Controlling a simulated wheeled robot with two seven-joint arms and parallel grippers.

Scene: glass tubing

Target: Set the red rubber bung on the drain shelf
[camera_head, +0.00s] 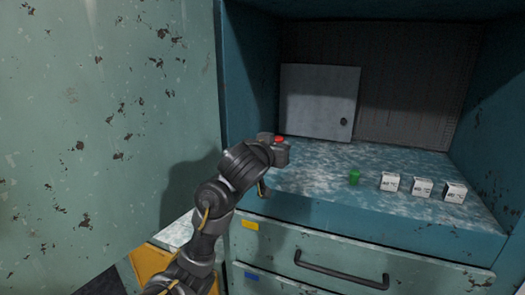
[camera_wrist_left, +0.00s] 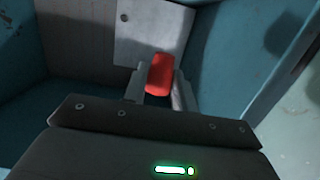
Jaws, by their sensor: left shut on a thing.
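The red rubber bung (camera_head: 279,139) shows just past the tip of my left gripper (camera_head: 277,146) in the head view. In the left wrist view the bung (camera_wrist_left: 160,74) sits between the two fingers of my left gripper (camera_wrist_left: 158,84), which is shut on it. The gripper is over the left part of the mottled blue-white surface (camera_head: 320,180) inside the teal cabinet. I cannot tell which surface is the drain shelf. My right gripper is not in view.
A green bung-like piece (camera_head: 354,177) and three small white labelled boxes (camera_head: 390,182) stand to the right on the surface. A grey door panel (camera_head: 319,102) is at the back. Drawers with a dark handle (camera_head: 341,272) are below.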

